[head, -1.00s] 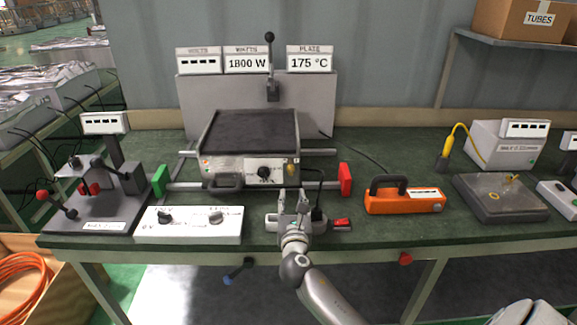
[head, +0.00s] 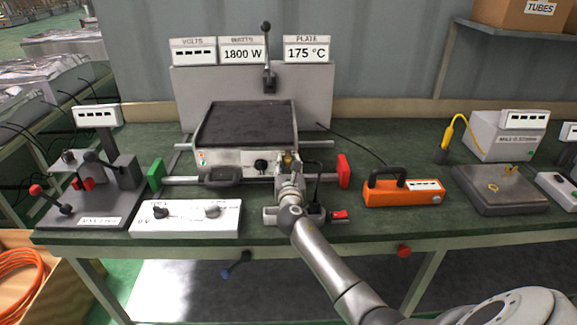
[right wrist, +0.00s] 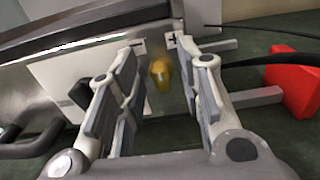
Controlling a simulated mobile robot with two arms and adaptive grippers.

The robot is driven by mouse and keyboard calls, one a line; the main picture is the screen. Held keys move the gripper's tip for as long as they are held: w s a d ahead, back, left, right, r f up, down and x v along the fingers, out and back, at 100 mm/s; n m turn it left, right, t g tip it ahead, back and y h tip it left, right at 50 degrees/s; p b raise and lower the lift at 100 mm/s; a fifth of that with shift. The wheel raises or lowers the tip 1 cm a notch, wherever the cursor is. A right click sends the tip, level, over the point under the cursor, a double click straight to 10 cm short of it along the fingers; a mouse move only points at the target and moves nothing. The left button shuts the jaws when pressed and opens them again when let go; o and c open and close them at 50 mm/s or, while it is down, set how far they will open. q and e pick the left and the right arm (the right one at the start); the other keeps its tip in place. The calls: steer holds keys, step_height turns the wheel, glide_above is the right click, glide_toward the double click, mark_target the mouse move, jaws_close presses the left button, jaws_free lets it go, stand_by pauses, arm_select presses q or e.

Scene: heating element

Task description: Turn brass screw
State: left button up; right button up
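The brass screw (right wrist: 160,74) is a small yellow knob on the front panel of the hot plate (head: 247,128), between a minus and a plus mark. In the head view the screw (head: 288,157) shows just above my right gripper (head: 288,168), at the right end of the panel. In the right wrist view my right gripper (right wrist: 154,62) is open, one finger on each side of the screw, with visible gaps to it. The fingertips are close to the panel. My left gripper is not in view.
A black dial (head: 261,166) and a dark handle (head: 222,173) are left of the gripper. A red block (head: 343,170) and an orange device (head: 403,193) are to the right. A white control box (head: 186,218) stands at the front left.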

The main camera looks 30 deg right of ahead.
steer(key=shift+w+d, duration=0.1)
steer(key=shift+w, duration=0.05)
steer(key=shift+c, duration=0.4)
jaws_close()
